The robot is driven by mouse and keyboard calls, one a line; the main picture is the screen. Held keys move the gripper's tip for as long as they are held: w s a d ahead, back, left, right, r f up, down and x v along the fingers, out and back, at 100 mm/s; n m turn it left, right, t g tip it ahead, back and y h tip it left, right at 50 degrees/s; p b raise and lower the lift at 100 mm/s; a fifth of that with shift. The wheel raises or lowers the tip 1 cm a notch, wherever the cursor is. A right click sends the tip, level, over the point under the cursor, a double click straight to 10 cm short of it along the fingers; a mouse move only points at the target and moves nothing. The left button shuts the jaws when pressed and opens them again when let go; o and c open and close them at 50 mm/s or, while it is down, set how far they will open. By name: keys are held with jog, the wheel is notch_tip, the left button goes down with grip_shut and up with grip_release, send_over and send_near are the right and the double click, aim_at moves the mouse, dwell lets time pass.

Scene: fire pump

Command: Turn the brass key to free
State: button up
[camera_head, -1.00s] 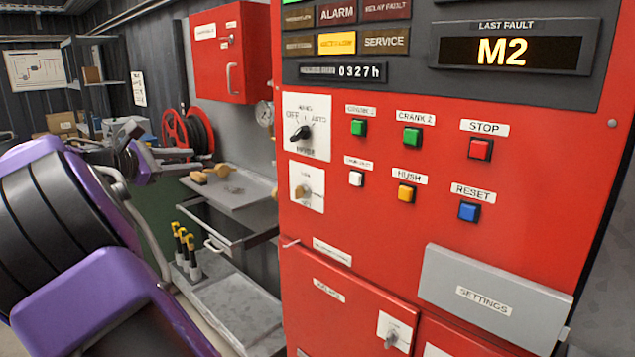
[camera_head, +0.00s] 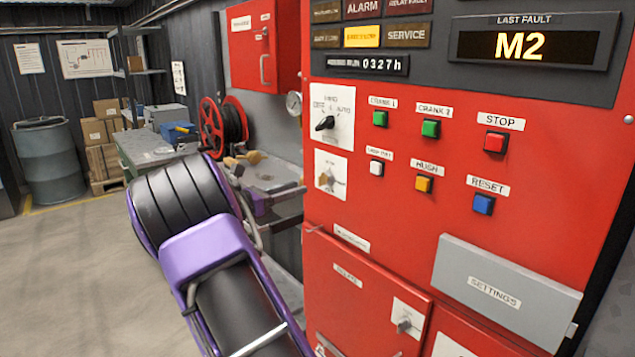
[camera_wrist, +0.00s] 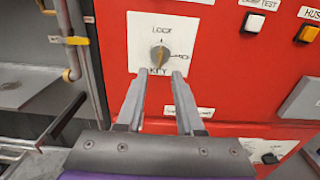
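The brass key (camera_wrist: 160,54) sits in a white plate (camera_wrist: 146,30) on the red panel. The plate reads LOCK above and KEY below; a small mark at its right is too blurred to read. The key's grip looks roughly upright in the wrist view. In the head view the key (camera_head: 327,181) is small and blurred on its plate below the black selector knob. My gripper (camera_wrist: 160,74) is open and empty. Its two fingers point at the plate, their tips just below the key, one to each side. I cannot tell how far they are from the plate.
The black selector knob (camera_head: 325,123) is above the key plate. Push buttons, including a white one (camera_head: 376,168), are to the right. A grey settings cover (camera_head: 505,290) juts out lower right. A grey shelf and pipe (camera_wrist: 72,72) stand left of the panel.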

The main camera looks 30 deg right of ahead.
aim_at(323, 180)
jog(key=w+d, duration=0.1)
jog(key=d, duration=0.7)
jog(key=shift+c, duration=0.2)
grip_shut()
